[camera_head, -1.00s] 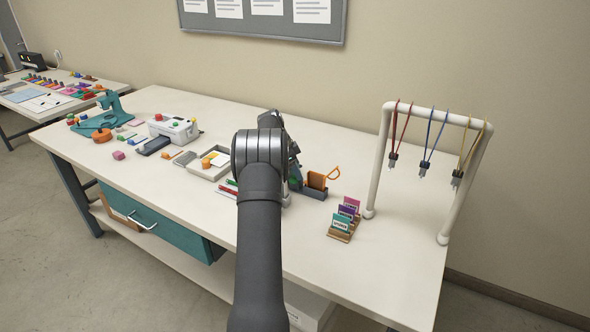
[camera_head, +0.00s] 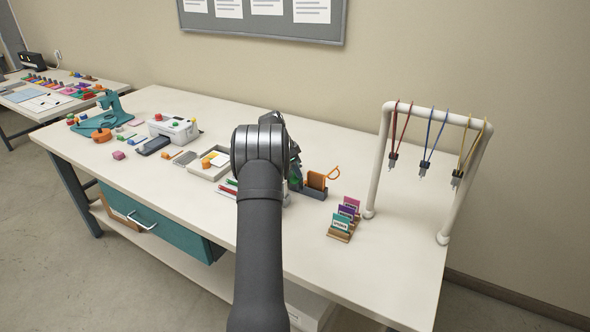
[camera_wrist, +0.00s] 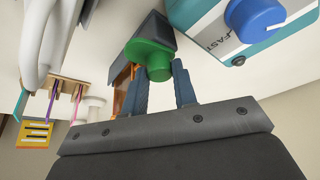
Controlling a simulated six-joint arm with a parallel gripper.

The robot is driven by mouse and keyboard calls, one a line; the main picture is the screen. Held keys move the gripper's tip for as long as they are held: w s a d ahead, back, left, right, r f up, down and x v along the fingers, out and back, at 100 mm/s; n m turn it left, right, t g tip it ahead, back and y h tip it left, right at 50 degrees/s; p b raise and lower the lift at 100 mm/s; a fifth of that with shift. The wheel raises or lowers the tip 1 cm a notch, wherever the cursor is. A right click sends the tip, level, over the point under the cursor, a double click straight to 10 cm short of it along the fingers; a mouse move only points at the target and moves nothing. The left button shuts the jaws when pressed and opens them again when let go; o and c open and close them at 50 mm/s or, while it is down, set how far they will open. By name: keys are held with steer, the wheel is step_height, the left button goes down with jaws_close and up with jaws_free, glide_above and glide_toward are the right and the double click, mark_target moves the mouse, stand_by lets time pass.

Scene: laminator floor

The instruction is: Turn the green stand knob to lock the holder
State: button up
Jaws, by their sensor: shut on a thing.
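The green stand knob (camera_wrist: 150,55) sits on the end of a dark grey holder stand (camera_wrist: 157,16) in the wrist view. My gripper (camera_wrist: 159,76) has its two blue-grey fingers on either side of the knob and is shut on it. An orange piece (camera_wrist: 122,75) shows beside the dark stand, partly behind the knob and a finger. In the head view, the dark stand (camera_head: 313,193) with the orange piece (camera_head: 316,180) stands just right of my arm, which hides my gripper's fingers.
A teal and white box with a blue knob (camera_wrist: 254,17) is close by at the upper right of the wrist view. A card rack (camera_head: 340,235) and a white frame with hanging lanyards (camera_head: 437,113) stand to the right. The table's front right is clear.

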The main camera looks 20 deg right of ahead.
steer(key=n, duration=0.2)
steer(key=n+t, duration=0.1)
steer(key=n, duration=0.1)
steer(key=shift+s+t+y, duration=0.15)
steer(key=shift+t+y, duration=0.15)
steer(key=n+t+y, duration=0.1)
steer(key=n, duration=0.3)
steer(key=shift+d, duration=0.1)
steer(key=n, duration=0.2)
steer(key=n+t+y, duration=0.1)
steer(key=n, duration=0.1)
steer(key=shift+s+d+y, duration=0.15)
steer(key=shift+y, duration=0.15)
steer(key=shift+n+y, duration=0.7)
steer(key=shift+n, duration=1.3)
steer(key=o, duration=1)
steer(key=shift+r, duration=0.1)
steer(key=v, duration=1.7)
steer(key=shift+s+d, duration=0.1)
